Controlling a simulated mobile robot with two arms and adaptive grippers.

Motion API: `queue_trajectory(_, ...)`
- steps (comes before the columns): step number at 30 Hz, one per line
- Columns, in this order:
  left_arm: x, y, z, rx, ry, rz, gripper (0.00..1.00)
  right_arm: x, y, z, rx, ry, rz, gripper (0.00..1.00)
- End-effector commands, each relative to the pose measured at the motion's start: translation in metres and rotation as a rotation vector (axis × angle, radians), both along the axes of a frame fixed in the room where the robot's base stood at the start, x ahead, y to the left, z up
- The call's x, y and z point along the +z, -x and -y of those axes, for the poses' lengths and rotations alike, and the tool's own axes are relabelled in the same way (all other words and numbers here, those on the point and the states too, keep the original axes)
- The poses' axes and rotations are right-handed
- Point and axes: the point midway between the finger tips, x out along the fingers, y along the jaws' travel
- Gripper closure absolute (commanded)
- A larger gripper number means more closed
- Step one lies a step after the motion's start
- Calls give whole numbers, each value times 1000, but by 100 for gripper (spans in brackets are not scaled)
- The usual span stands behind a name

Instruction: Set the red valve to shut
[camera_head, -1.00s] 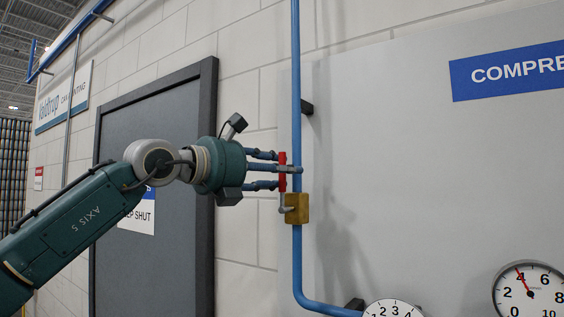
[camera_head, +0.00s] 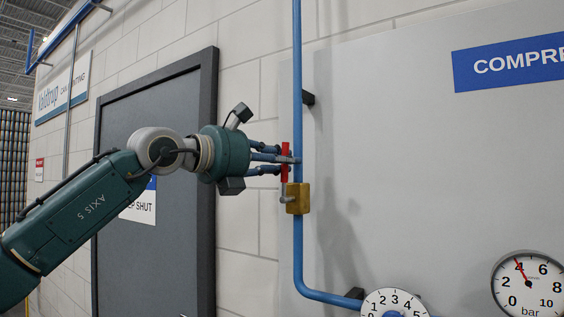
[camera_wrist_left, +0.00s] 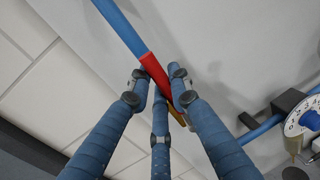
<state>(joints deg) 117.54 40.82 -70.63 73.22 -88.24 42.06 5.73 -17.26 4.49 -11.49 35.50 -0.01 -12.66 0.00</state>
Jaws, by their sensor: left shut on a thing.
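The red valve handle (camera_head: 285,175) stands upright beside the blue pipe (camera_head: 298,80), above its brass valve body (camera_head: 298,198). My left gripper (camera_head: 287,159) reaches in from the left and is shut on the handle. In the left wrist view the red handle (camera_wrist_left: 154,71) lies between the fingertips (camera_wrist_left: 158,90), with the blue pipe beyond its upper end. The brass body (camera_wrist_left: 178,117) is mostly hidden behind the fingers there. My right gripper is not in view.
A grey door (camera_head: 150,255) in a dark frame is left of the pipe. A pressure gauge (camera_head: 527,283) and a numbered dial (camera_head: 394,303) sit low on the right. A blue sign (camera_head: 510,66) is on the pale panel. Free room lies around the handle.

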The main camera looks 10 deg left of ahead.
Motion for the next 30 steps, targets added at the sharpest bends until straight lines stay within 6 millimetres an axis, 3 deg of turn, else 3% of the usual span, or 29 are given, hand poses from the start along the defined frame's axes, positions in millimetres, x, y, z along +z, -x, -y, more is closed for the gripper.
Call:
queue_trajectory(17,-8,15,36,-3,-428,178,100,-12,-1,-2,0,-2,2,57)
queue_trajectory(30,-31,25,61,-3,-815,336,100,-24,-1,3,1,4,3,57)
